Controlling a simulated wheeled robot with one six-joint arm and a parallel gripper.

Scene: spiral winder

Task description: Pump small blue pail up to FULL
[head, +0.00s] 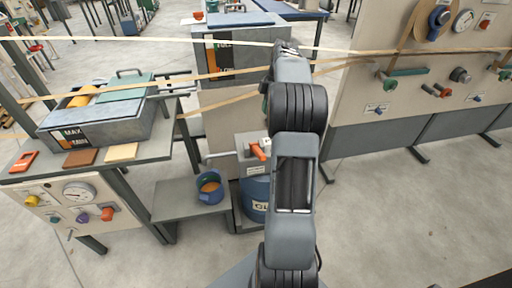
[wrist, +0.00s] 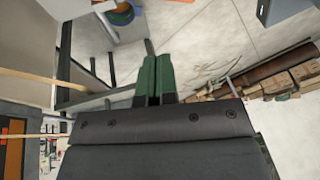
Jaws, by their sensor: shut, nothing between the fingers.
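The small blue pail (head: 209,190) stands upright on a low grey shelf, with an orange-brown patch visible inside it. No FULL mark is legible from here. To its right is a grey pump box (head: 251,165) with an orange handle (head: 258,151) on top. A blue drum (head: 254,205) with a partly hidden label is below it. My gripper (wrist: 154,78) is shut and empty in the wrist view, its two dark green fingers together. In the head view my arm rises right of the pump and hides part of the drum; the fingertips are not clear there.
A grey bath with MAX and MIN marks (head: 98,128) stands on a table at left. A gauge panel (head: 75,195) is below it. Tan strips (head: 150,84) cross above the pail area. A tall control panel (head: 400,90) stands right. Floor (head: 400,220) at front right is clear.

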